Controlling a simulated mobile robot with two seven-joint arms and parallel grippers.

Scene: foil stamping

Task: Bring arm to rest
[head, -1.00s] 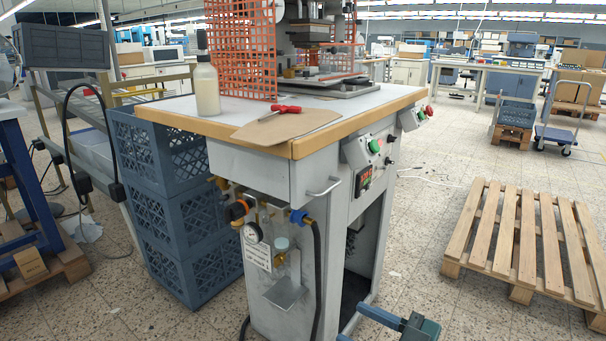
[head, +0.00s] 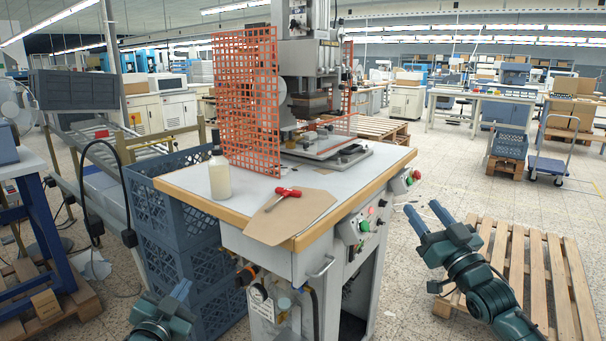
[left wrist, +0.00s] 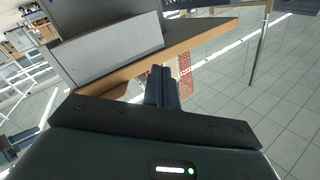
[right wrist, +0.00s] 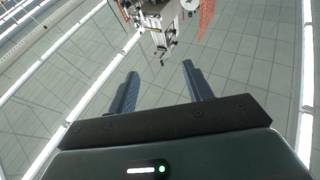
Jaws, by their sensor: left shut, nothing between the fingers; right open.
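My left gripper (head: 178,292) is low at the bottom left of the head view, in front of the blue crates. In the left wrist view its fingers (left wrist: 161,86) are together with nothing between them. My right gripper (head: 428,219) is to the right of the press table, over the floor near the pallet. In the right wrist view its fingers (right wrist: 158,84) stand apart and empty. Both grippers are apart from the table and everything on it.
The press table (head: 190,183) holds a bottle (head: 219,178), a red-handled tool (head: 287,192) on brown card (head: 305,213), and the press (head: 313,70) with orange mesh guards (head: 245,100). Stacked blue crates (head: 190,216) stand left. A wooden pallet (head: 535,270) lies right.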

